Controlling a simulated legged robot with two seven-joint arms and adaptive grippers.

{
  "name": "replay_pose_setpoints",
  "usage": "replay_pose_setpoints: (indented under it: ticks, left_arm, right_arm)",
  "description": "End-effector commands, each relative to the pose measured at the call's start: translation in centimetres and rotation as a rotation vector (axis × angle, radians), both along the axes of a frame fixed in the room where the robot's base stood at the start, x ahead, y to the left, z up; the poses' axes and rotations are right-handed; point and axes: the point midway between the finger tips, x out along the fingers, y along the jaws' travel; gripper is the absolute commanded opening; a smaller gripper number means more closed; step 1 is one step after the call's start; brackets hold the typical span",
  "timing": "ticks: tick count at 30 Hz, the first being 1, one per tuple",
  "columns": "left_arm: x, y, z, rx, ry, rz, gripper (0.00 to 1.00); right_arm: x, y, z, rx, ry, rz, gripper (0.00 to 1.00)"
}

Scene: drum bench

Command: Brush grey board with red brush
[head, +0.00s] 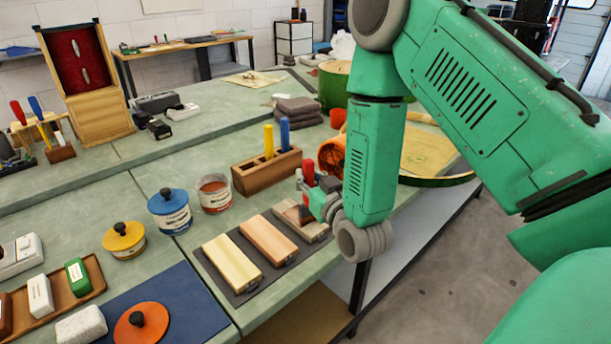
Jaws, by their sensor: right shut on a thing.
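Three boards lie side by side on a dark mat (243,296). They are a pale wood board (231,262), a reddish-brown board (268,240) and a greyish board (316,231) at the right, partly hidden by my right gripper. My right gripper (308,203) is over the greyish board, shut on the red brush (308,172), whose red handle stands up from the jaws. My left gripper is not in view.
A wooden holder (250,184) with a yellow brush (268,141) and a blue brush (284,133) stands behind the boards. Paint cans with blue (168,204) and yellow (122,237) lids stand left. An orange bucket (331,155) lies behind my right arm.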

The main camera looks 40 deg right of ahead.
Motion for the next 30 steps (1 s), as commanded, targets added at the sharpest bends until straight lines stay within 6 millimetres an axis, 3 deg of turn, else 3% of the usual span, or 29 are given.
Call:
replay_pose_setpoints:
  ticks: [21, 30]
  left_arm:
    - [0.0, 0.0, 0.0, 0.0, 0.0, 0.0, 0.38]
    - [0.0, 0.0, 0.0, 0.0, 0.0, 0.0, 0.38]
  right_arm:
    - [-2.7, -0.2, -0.2, 0.001, 0.005, 0.0, 0.0]
    - [-3.0, -0.3, -0.1, 0.001, 0.003, 0.0, 0.0]
